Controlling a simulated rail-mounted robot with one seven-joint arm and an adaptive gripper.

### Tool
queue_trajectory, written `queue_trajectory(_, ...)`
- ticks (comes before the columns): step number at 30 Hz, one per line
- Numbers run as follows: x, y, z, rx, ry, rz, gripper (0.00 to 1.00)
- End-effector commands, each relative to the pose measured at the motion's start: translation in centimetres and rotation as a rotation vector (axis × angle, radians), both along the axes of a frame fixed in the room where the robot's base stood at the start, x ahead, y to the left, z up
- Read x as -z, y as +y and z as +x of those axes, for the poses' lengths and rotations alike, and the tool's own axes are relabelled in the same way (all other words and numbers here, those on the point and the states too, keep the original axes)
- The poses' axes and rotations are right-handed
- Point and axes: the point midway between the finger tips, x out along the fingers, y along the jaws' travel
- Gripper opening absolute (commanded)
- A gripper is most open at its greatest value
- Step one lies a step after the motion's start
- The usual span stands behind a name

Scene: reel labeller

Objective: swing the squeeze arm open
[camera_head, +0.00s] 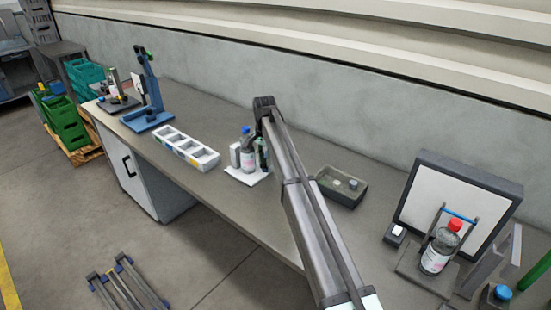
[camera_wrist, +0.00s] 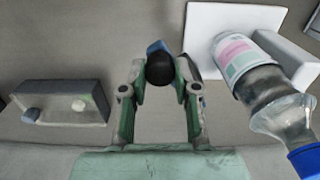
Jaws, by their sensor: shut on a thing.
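My gripper (camera_wrist: 161,78) is shut on a dark round knob (camera_wrist: 160,70), with its green-padded fingers on either side of it. A small blue piece (camera_wrist: 157,47) shows just behind the knob, which I take to be the squeeze arm's end; the rest of that arm is hidden or unclear. Beside the knob is a white base plate (camera_wrist: 205,22) with a labelled, blue-capped bottle (camera_wrist: 245,60) and a white block (camera_wrist: 290,58). In the head view my gripper (camera_head: 262,160) is just right of the blue-capped bottle (camera_head: 247,158), and the knob is hidden.
A dark tray (camera_head: 342,199) with small items lies right of my gripper. A white compartment tray (camera_head: 185,146) and a blue stand (camera_head: 150,95) are to the left. A red-capped bottle (camera_head: 440,250) stands before a white panel (camera_head: 440,195) at the right. A wall (camera_head: 330,110) bounds the back.

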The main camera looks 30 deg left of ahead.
Motion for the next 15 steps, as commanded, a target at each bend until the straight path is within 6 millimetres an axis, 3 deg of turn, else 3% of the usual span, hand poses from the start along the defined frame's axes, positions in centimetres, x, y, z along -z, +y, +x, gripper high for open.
queue_trajectory(9, -0.02, -0.12, 0.09, -0.002, -0.003, -0.002, 0.00)
queue_trajectory(10, -0.01, -0.13, 0.09, -0.002, -0.003, -0.002, 0.37)
queue_trajectory(11, -0.01, -0.13, 0.09, -0.002, -0.003, -0.002, 0.41)
queue_trajectory(15, -0.01, -0.10, 0.07, -0.002, -0.002, -0.002, 0.41)
